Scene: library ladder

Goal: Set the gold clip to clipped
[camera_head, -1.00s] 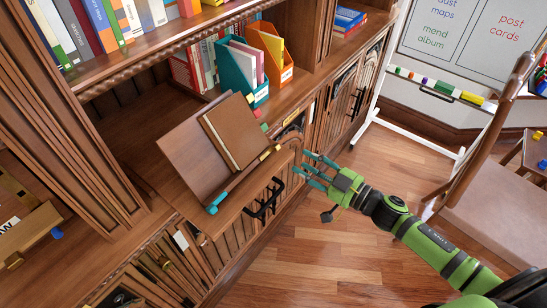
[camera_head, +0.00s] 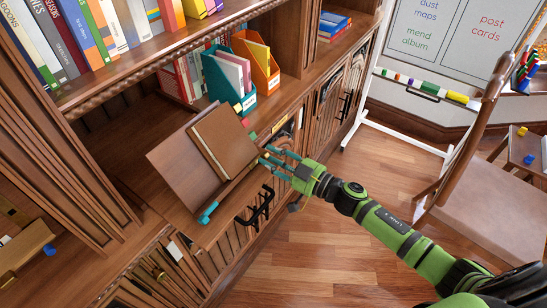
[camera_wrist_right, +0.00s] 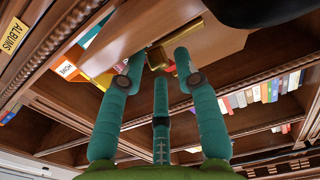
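A book stand (camera_head: 172,168) with a brown book (camera_head: 226,140) leaning on it stands on the wooden cabinet ledge. The gold clip (camera_wrist_right: 157,58) shows in the right wrist view, just beyond and between my fingertips; in the head view it is largely hidden by my fingers. A teal clip (camera_head: 208,212) sits at the stand's near left end. My right gripper (camera_head: 267,159) is open at the stand's right end, its teal fingers spread around the gold clip; it also shows in the right wrist view (camera_wrist_right: 158,72). I cannot tell whether they touch. My left gripper is not in view.
A black handle (camera_head: 262,205) sticks out below the stand. Teal (camera_head: 232,88) and orange (camera_head: 262,68) file holders stand behind it. Book shelves lie above left. A chair (camera_head: 487,190) and a whiteboard (camera_head: 450,45) are at the right, with open floor between.

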